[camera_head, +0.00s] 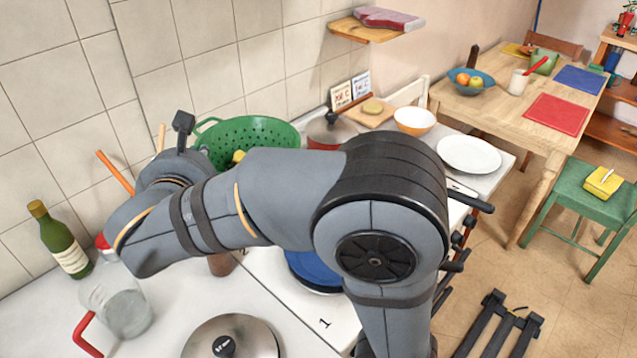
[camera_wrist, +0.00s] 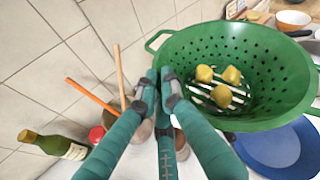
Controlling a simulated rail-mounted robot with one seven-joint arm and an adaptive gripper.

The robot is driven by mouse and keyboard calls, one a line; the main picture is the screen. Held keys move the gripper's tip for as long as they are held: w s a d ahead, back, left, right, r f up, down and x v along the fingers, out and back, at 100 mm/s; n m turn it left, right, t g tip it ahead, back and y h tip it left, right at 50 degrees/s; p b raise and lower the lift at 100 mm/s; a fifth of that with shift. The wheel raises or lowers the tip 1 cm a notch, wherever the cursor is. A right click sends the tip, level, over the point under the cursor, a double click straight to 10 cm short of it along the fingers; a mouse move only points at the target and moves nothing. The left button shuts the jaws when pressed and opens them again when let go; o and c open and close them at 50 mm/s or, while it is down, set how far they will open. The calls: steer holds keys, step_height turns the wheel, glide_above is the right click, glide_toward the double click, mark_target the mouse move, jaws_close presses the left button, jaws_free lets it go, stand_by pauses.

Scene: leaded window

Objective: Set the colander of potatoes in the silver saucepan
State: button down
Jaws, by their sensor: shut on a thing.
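The green colander (camera_head: 258,130) is held above the counter, behind my forearm in the head view. In the wrist view the colander (camera_wrist: 235,50) fills the upper right, with three yellow potatoes (camera_wrist: 221,96) on its slotted bottom. A bit of potato (camera_head: 238,156) shows over my arm in the head view. My gripper (camera_wrist: 159,88) is shut at the colander's left rim, near a loop handle; the exact contact is hidden by the fingers. In the head view my arm hides the fingers. I cannot make out the silver saucepan for certain in either view.
A blue round pan or lid (camera_head: 315,270) lies below the colander. A metal lid (camera_head: 232,340), glass jug (camera_head: 125,305) and wine bottle (camera_head: 60,240) stand nearer. A reddish lidded pot (camera_head: 330,130) and orange bowl (camera_head: 414,120) stand beyond. A tiled wall closes the left.

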mark_target(250, 127)
steer(key=w+d+m+h, duration=0.1)
steer(key=w+d, duration=0.1)
steer(key=w+d+m+h, duration=0.1)
steer(key=w+d, duration=0.1)
steer(key=w, duration=0.1)
steer(key=w+d+h, duration=0.1)
steer(key=w+d, duration=0.1)
steer(key=shift+w+d+m, duration=0.35)
steer(key=shift+m, duration=0.05)
steer(key=w+d+f+m+g+h, duration=0.1)
steer(key=w+d+m+h, duration=0.25)
steer(key=d, duration=0.75)
steer(key=w+d+m+g+h, duration=0.2)
steer(key=w+d+h, duration=0.15)
steer(key=d, duration=0.75)
steer(key=w+d+f+m+g+h, duration=0.1)
steer(key=w+d+m+h, duration=0.25)
steer(key=d, duration=0.75)
steer(key=w+a+f+p, duration=0.5)
steer(key=w+a+f, duration=0.1)
steer(key=w+f, duration=0.3)
steer(key=shift+w+f+p, duration=0.2)
steer(key=shift+f+p, duration=0.15)
steer(key=shift+f, duration=0.3)
steer(key=shift+f+y, duration=0.1)
steer(key=shift+y, duration=0.15)
